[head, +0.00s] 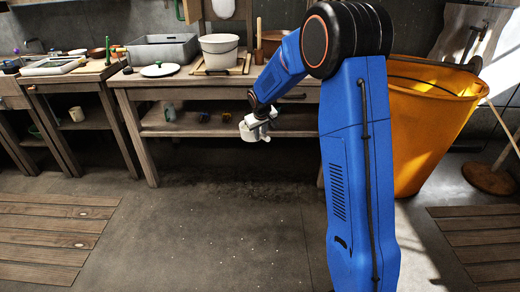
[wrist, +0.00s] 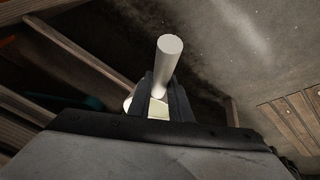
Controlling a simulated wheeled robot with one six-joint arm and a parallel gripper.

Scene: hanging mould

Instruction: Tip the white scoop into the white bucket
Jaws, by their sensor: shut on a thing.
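The white bucket (head: 219,52) stands upright on a wooden rack on the workbench, near its back. My gripper (head: 262,124) hangs in front of the bench, below the bench top and to the right of the bucket. It is shut on the white scoop (head: 248,133). In the wrist view, the scoop's round white handle (wrist: 170,58) sticks out from between the dark fingers of my gripper (wrist: 162,103). Most of the scoop's bowl is hidden in the wrist view, and its contents cannot be made out. The bucket does not show there.
The workbench (head: 140,82) also holds a grey basin (head: 162,50) and a white lid-like disc (head: 160,70). A lower shelf (head: 190,124) lies behind my gripper. A large orange tub (head: 425,125) stands right of my arm. The floor in front is clear, with small white specks.

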